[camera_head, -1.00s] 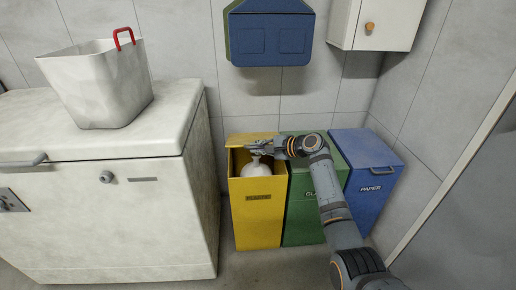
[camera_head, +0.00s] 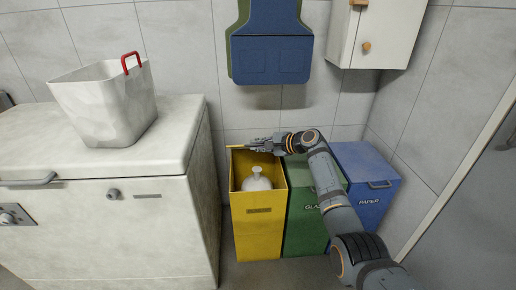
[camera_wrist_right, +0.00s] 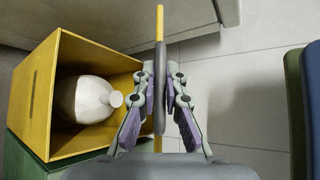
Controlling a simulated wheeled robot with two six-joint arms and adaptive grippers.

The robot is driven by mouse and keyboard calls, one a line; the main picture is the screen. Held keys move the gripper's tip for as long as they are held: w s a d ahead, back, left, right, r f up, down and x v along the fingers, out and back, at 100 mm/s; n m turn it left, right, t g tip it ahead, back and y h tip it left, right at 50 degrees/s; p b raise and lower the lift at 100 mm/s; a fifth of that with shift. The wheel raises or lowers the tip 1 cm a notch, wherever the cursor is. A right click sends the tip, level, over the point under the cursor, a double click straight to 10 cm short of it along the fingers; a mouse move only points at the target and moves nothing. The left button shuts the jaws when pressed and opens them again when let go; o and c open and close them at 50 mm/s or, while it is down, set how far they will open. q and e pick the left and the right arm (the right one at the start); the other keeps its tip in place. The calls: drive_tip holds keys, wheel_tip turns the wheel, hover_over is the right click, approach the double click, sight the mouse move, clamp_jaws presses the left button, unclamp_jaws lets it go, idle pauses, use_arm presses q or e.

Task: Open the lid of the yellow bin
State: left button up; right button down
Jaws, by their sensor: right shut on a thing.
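The yellow bin (camera_head: 257,222) stands left of the green bin, with its top open. A white rounded object with a narrow neck (camera_head: 258,181) is inside it; it also shows in the right wrist view (camera_wrist_right: 86,99). The bin's yellow lid (camera_head: 237,147) is raised at the back and seen nearly edge-on. In the right wrist view the lid (camera_wrist_right: 159,22) is a thin upright strip between the fingers. My right gripper (camera_head: 258,145) is shut on the lid, above the bin's back edge. My left gripper is not in view.
The green bin (camera_head: 305,232) and blue paper bin (camera_head: 365,190) stand to the right, the green one partly behind my right arm. A white chest (camera_head: 105,225) with a white basket (camera_head: 105,105) is at left. A blue wall-mounted thing (camera_head: 271,55) hangs above the bins.

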drive_tip(key=shift+w+r, duration=0.1)
idle(0.3)
drive_tip(key=c, duration=1.4)
unclamp_jaws()
drive_tip(key=v, duration=1.2)
drive_tip(key=shift+c, duration=0.4)
